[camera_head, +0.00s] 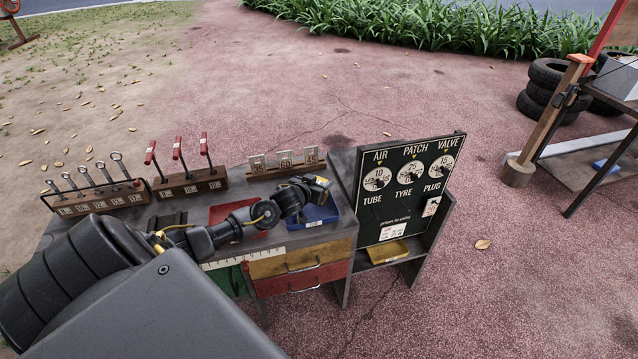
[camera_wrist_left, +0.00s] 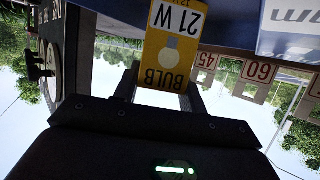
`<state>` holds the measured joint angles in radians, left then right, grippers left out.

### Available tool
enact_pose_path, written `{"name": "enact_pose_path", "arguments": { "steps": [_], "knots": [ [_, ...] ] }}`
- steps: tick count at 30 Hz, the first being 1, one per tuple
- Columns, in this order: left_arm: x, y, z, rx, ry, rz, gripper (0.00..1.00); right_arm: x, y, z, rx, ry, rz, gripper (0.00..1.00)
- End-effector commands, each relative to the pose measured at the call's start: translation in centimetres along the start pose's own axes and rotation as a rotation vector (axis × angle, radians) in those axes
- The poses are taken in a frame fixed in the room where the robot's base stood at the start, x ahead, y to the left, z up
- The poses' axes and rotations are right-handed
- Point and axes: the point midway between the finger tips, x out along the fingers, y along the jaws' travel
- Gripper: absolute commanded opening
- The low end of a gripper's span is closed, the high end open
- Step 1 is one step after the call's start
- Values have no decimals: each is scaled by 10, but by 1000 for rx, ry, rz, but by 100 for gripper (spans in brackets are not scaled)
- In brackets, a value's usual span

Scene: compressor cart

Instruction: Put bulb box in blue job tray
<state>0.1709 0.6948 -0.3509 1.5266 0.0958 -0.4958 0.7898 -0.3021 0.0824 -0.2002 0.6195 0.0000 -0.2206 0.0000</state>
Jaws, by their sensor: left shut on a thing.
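The bulb box (camera_wrist_left: 168,50) is yellow and white with "BULB" and "21 W" on it, upside down in the left wrist view. My left gripper (camera_head: 316,186) is shut on it, with one finger on each side of the box. In the head view the gripper is over the blue job tray (camera_head: 318,221), at the right end of the bench, and hides part of it. The tray's blue wall also shows in the left wrist view (camera_wrist_left: 228,29), close to the box. I cannot tell whether the box touches the tray. My right gripper is not in view.
A red tray (camera_head: 222,212) lies left of the blue tray, partly under my arm. Tool racks (camera_head: 190,183) and a numbered card rack (camera_head: 285,165) stand along the bench's back. A dark price board (camera_head: 405,190) stands right of the tray.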

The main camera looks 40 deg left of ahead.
Motion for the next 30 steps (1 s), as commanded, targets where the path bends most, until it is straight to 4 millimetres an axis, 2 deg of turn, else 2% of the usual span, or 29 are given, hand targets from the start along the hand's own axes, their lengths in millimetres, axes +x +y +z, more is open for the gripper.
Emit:
{"name": "enact_pose_path", "arguments": {
  "steps": [11, 12, 17, 26, 30],
  "knots": [
    [2, 0, 4, -1, 0, 0, 19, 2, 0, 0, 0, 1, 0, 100],
    [2, 0, 5, 0, 0, 0, 43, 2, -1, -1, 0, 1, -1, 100],
    [2, 0, 4, 0, 0, 0, 63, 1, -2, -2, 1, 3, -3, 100],
    [1, 0, 2, 0, 1, 0, 63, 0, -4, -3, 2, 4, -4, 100],
    [-11, 0, 2, 0, -2, 1, 63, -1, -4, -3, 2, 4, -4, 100]
  ]
}}
